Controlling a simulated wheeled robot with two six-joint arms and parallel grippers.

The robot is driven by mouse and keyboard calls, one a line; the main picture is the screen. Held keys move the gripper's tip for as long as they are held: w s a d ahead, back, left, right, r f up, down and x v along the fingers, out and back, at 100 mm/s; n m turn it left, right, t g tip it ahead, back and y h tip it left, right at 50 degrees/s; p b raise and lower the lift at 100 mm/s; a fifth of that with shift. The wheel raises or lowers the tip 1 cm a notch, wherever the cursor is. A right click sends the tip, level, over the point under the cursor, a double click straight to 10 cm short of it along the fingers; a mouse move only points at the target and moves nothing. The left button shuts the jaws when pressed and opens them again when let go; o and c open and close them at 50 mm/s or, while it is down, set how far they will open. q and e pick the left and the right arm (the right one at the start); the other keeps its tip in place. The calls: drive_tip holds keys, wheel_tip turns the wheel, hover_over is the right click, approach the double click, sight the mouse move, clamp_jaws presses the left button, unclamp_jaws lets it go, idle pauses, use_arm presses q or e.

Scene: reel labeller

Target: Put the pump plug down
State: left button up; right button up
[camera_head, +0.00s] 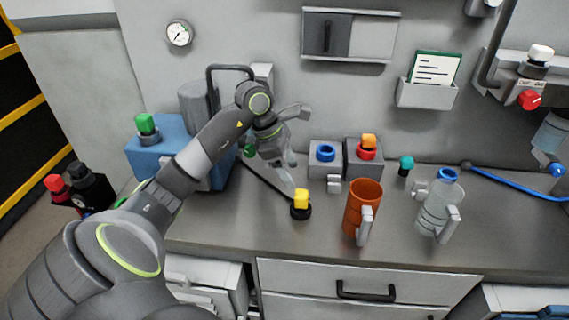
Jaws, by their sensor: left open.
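A plug with a yellow top (301,198) and a round black base stands upright on the grey counter (400,258); I take it for the pump plug. A black cable runs from it up and left towards the blue unit. My left gripper (287,178) is above and slightly left of the plug, with its jaws open and empty. A gap shows between the fingers and the yellow top. My right gripper is not in view.
A blue unit (152,150) with a green knob stands at the back left, partly behind my left arm. An orange mug (361,205) and a clear jug (434,212) stand right of the plug. Grey blocks with blue (326,153) and red-orange (368,147) tops sit behind.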

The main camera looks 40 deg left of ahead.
use_arm(q)
drive_tip(key=v, duration=0.3)
drive_tip(key=shift+d, duration=0.1)
idle(0.3)
